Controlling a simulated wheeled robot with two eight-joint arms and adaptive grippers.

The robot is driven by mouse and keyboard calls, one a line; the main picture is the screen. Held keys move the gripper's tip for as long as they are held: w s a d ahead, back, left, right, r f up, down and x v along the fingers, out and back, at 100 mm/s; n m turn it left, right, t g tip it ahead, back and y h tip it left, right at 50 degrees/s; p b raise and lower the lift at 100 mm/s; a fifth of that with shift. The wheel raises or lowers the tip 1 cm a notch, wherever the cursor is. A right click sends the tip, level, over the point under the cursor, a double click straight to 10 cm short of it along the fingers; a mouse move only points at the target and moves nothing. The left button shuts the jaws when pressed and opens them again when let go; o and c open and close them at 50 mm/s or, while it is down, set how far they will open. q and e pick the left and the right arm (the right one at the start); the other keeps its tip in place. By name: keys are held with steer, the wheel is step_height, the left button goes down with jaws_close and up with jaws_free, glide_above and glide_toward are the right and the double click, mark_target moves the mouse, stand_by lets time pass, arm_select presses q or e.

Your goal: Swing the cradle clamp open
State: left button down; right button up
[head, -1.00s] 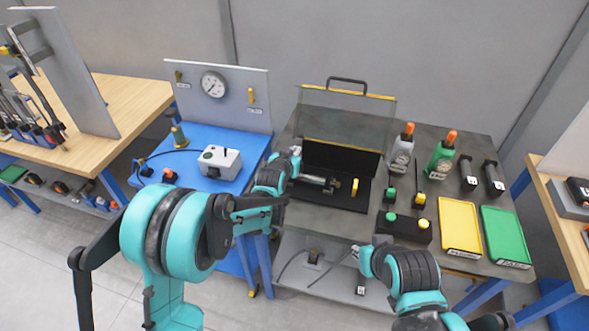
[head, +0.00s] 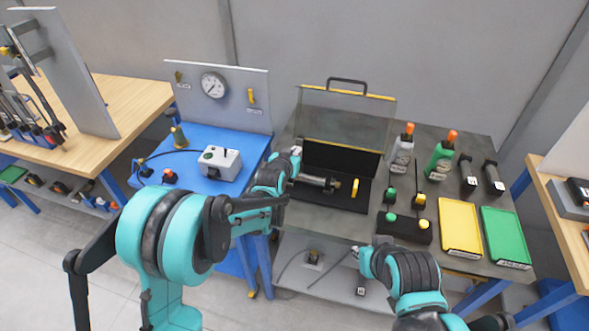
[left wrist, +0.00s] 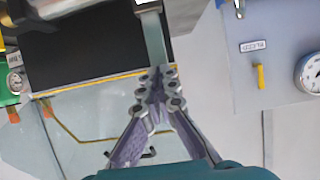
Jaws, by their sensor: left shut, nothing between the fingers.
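A black case (head: 345,203) with a raised clear lid (head: 345,115) lies on the dark table. A grey metal cylinder (head: 318,182) lies in it, with a small yellow upright part (head: 355,188), perhaps the cradle clamp, near its right end. My left gripper (head: 297,178) reaches over the case's left side, by the cylinder's left end; its fingertips are hard to make out there. In the left wrist view its fingers (left wrist: 158,78) are shut and empty, beside a grey metal bar (left wrist: 154,38); contact is unclear. My right gripper (head: 352,255) is low at the table's front; its fingers are unclear.
Right of the case stand a black block (head: 404,228), a grey bottle (head: 402,150) and a green bottle (head: 441,158). A yellow tray (head: 459,227) and a green tray (head: 505,236) lie farther right. A blue table with a grey box (head: 220,164) is at left.

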arm_select(q)
steer(key=f+v, duration=0.1)
steer(key=v, duration=0.7)
steer(key=shift+s+f, duration=0.25)
steer(key=shift+s, duration=0.25)
stand_by(0.5)
steer(key=shift+a, duration=0.2)
steer(key=s+a+r+n+g+y, duration=0.2)
steer(key=s+a+r+g, duration=0.15)
steer(key=s+a, duration=0.85)
steer(key=s+a+f+g+y, duration=0.1)
steer(key=s+a, duration=0.2)
steer(key=s, duration=0.6)
steer(key=s+a+f+n+g+y+b, duration=0.1)
steer(key=s+a+f, duration=0.1)
steer(key=s, duration=0.7)
steer(key=shift+a+f+n, duration=0.3)
steer(key=shift+a, duration=0.4)
